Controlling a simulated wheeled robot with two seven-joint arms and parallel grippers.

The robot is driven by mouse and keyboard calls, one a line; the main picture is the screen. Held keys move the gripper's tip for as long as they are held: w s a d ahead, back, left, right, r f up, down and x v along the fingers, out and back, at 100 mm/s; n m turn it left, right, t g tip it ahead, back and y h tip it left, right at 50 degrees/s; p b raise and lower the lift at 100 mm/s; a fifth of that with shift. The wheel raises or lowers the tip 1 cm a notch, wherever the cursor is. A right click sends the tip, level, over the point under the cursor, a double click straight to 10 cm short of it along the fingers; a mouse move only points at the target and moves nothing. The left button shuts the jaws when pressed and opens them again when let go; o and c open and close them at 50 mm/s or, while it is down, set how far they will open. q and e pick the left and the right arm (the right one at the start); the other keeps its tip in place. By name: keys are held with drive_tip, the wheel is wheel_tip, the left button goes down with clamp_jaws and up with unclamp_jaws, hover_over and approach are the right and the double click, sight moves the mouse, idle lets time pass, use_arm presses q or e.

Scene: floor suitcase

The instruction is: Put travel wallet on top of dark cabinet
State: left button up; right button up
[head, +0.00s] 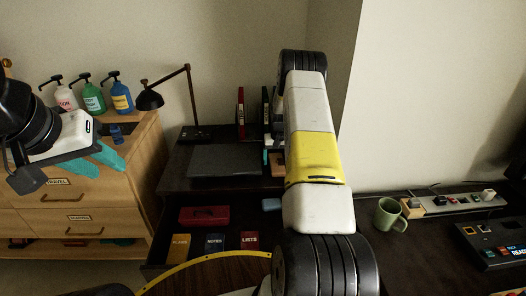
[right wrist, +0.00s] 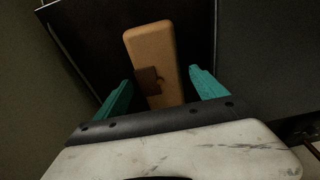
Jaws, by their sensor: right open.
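A tan, rounded oblong item with a brown clasp, which looks like the travel wallet (right wrist: 150,50), lies on a dark surface in the right wrist view. My right gripper (right wrist: 161,88) is open, with its teal fingers on either side of the wallet's near end and apart from it. In the head view my right arm hides that gripper. The dark cabinet (head: 178,163) stands at the centre left, its top drawer pulled out. My left gripper (head: 100,160) is open and empty in front of the wooden dresser.
A dark laptop-like slab (head: 225,160), a lamp (head: 188,95) and upright books (head: 241,112) occupy the cabinet top. The open drawer holds a red box (head: 204,215) and several labelled booklets. Pump bottles (head: 93,97) stand on the dresser (head: 30,215). A green mug (head: 389,214) stands on the right desk.

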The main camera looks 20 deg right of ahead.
wheel_tip(320, 180, up, 11)
drive_tip(key=s, duration=0.2)
wheel_tip(320, 180, up, 12)
drive_tip(key=r+t, duration=0.1)
hover_over(277, 165)
drive_tip(key=s+a, duration=0.4)
drive_tip(key=a, duration=0.1)
drive_tip(key=s+a+r+n+t+y, duration=0.1)
drive_tip(key=s+a+r, duration=0.4)
drive_tip(key=s+r, duration=0.35)
drive_tip(key=s+a+r+n+t, duration=0.1)
drive_tip(key=s+a, duration=0.4)
drive_tip(key=s, duration=0.7)
drive_tip(key=s+a+r+n+t+y, duration=0.1)
drive_tip(key=s+a+r, duration=0.3)
drive_tip(key=s, duration=0.8)
drive_tip(key=shift+s+a+n+y, duration=0.3)
drive_tip(key=shift+s+a, duration=0.05)
drive_tip(key=shift+a, duration=0.1)
drive_tip(key=shift+r, duration=0.1)
